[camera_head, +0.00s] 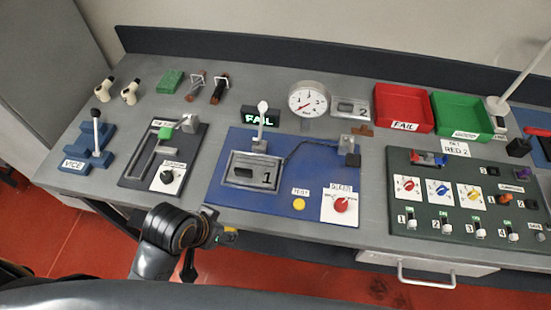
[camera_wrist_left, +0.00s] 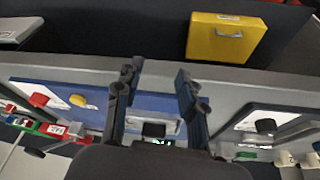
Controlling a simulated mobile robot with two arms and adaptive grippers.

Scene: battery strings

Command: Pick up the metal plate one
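The metal plate marked 1 (camera_head: 247,180) lies flat on the blue board (camera_head: 225,196), in front of an upright lever. A second metal plate marked 2 (camera_head: 343,103) lies farther back, right of the dial gauge. My left gripper (camera_head: 228,234) is at the table's front edge, in front of the blue board and apart from plate 1. In the left wrist view, the left gripper's fingers (camera_wrist_left: 158,76) are spread with nothing held. My right gripper is not in view.
A blue vice (camera_head: 85,158) and a dark slotted board (camera_head: 138,170) stand left. A green-black switch panel (camera_head: 400,222), red bin (camera_head: 403,97) and green bin (camera_head: 462,101) stand right. A yellow case (camera_wrist_left: 228,45) shows in the wrist view.

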